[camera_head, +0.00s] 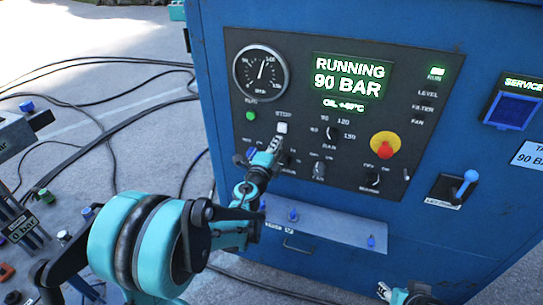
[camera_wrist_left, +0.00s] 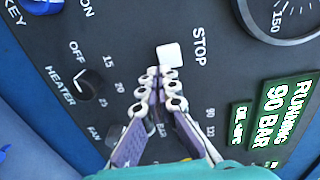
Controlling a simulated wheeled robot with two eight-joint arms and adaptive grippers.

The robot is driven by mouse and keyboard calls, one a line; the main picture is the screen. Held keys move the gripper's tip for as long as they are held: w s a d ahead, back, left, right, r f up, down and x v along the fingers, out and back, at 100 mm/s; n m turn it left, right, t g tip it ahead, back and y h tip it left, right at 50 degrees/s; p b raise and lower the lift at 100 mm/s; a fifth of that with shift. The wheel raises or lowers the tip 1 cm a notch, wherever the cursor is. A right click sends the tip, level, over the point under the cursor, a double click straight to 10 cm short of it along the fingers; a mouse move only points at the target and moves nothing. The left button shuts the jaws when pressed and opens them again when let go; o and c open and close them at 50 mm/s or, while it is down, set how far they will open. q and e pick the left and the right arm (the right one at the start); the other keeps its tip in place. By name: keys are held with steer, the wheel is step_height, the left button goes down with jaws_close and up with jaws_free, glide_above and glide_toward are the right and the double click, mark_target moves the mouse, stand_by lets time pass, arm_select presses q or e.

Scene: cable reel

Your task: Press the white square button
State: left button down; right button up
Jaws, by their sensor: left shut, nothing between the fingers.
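The white square button (camera_head: 282,128) sits under the STOP label on the dark control panel (camera_head: 230,60) of a blue cabinet. It also shows in the left wrist view (camera_wrist_left: 169,55), whole apart from its edge near the fingers. My left gripper (camera_head: 276,142) is shut and empty, its fingertips just below the button in the head view. In the left wrist view the closed fingertips (camera_wrist_left: 162,76) lie right beside the button; I cannot tell whether they touch it. Part of my right gripper (camera_head: 386,291) shows at the bottom edge of the head view.
A lit display (camera_head: 350,77) reads RUNNING 90 BAR. A round gauge (camera_head: 261,73), a green button (camera_head: 250,116), a red knob on yellow (camera_head: 385,145) and several dark rotary knobs surround the button. A blue-handled lever (camera_head: 466,183) is at right. Black cables cross the floor at left.

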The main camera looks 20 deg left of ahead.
mark_target(283, 132)
arm_select(q)
steer(key=shift+w, duration=1.5)
steer(key=shift+w+d+b, duration=0.1)
steer(key=shift+w+b, duration=0.2)
steer(key=shift+w, duration=0.55)
steer(key=shift+r, duration=0.15)
